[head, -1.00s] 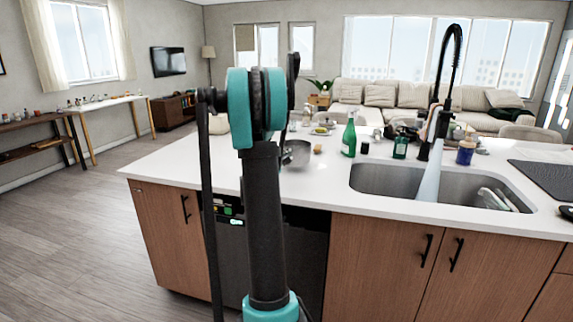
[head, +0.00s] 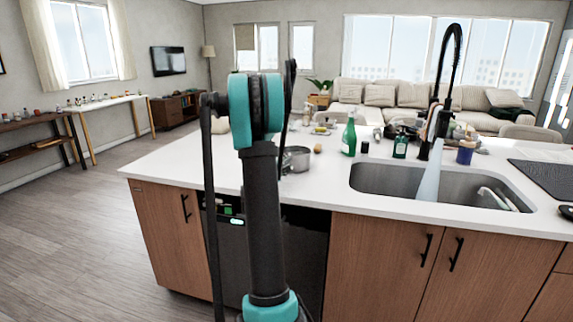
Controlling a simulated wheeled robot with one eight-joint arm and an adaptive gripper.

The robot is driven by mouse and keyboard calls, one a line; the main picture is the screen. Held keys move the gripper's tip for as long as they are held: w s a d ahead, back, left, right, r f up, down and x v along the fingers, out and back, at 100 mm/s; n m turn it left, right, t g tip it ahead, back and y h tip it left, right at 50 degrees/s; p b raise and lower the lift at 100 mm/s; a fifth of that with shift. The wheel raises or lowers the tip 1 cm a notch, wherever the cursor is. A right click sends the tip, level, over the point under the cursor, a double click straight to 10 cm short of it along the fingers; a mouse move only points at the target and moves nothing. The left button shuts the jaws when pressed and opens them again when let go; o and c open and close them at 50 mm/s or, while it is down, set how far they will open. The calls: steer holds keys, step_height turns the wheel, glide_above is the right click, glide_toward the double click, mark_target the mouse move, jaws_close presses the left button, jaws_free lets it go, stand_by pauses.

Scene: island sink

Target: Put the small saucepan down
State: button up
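The small saucepan (head: 299,158) is a grey metal pan, partly showing just right of my arm in the head view. It looks upright, at or just above the white island countertop (head: 325,184). I cannot tell whether its base touches the counter. Its left side and handle are hidden behind my arm. My gripper is also hidden behind my arm, so its fingers and any hold on the pan do not show.
A small tan item (head: 318,148) sits right of the pan. A green bottle (head: 349,138) and a small dark jar (head: 365,146) stand farther right. The sink (head: 385,180) with a tall black faucet (head: 441,75) lies beyond them. The counter's front left is clear.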

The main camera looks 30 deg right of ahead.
steer(key=shift+r, duration=0.1)
steer(key=shift+s+a, duration=0.1)
steer(key=shift+a, duration=0.1)
steer(key=v, duration=1.1)
steer(key=shift+s+a+r, duration=0.1)
steer(key=shift+a, duration=0.15)
steer(key=s+a+f+m+g+y, duration=0.1)
steer(key=s+a+f+m+y, duration=0.1)
steer(key=s+a+f+y, duration=0.3)
steer(key=s+a+f+m+g+y, duration=0.2)
steer(key=s+a+f+y, duration=0.3)
steer(key=s+a, duration=0.7)
steer(key=s+a+f+m+g+y, duration=0.1)
steer(key=s+a+f+m+y, duration=0.3)
steer(key=a, duration=1)
steer(key=s+f+y, duration=0.1)
steer(key=s+f, duration=0.2)
steer(key=s, duration=0.1)
steer(key=shift+s+a+f+g, duration=0.2)
steer(key=shift+a+f+g, duration=0.1)
steer(key=shift+a, duration=0.1)
